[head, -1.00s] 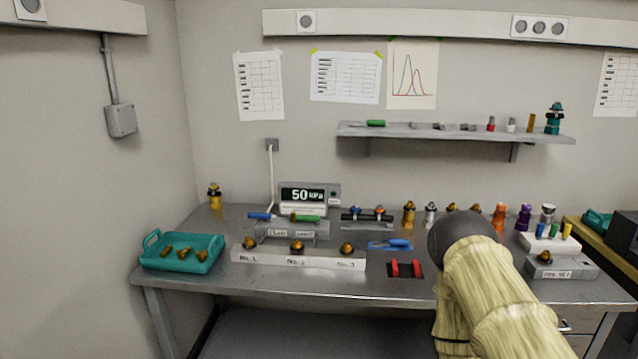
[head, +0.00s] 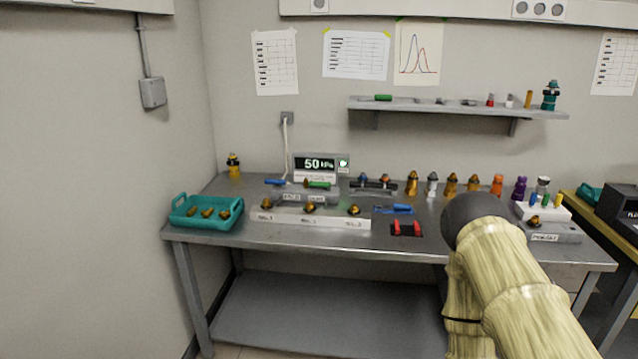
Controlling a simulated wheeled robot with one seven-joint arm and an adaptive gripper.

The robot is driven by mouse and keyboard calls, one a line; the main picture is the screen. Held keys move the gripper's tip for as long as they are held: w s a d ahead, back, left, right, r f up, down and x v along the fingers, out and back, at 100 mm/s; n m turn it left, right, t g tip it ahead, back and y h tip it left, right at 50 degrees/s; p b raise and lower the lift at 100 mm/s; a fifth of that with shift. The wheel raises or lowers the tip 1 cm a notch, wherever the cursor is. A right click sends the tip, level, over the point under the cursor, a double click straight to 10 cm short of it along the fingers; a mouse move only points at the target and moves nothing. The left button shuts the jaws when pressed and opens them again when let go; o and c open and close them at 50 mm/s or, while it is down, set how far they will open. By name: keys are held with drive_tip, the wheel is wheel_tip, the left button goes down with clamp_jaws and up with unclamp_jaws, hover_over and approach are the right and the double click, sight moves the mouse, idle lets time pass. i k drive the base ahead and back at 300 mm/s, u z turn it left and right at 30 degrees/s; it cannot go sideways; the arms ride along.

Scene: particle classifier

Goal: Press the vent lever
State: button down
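I cannot surely pick out a vent lever at this size. A pressure display (head: 314,164) reading 50 kPa stands at the back of the bench, with a small unit (head: 343,163) showing a green spot at its right side. A dark pad with two red upright parts (head: 407,229) sits near the bench's front edge, left of my arm. My arm, sleeved in pale yellow with a dark rounded part, fills the lower right. My gripper does not show, and the arm hides part of the bench.
A teal tray (head: 174,219) with brass-coloured pieces sits at the bench's left end. A white block (head: 285,218) labelled with numbers carries several brass knobs. Blue-handled tools (head: 398,209) lie right of it. Bottles line the back. A wall shelf (head: 450,108) hangs above.

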sight(327, 185)
drive_tip(key=z, duration=1.3)
drive_tip(key=i, duration=0.95)
drive_tip(key=u, duration=1.8)
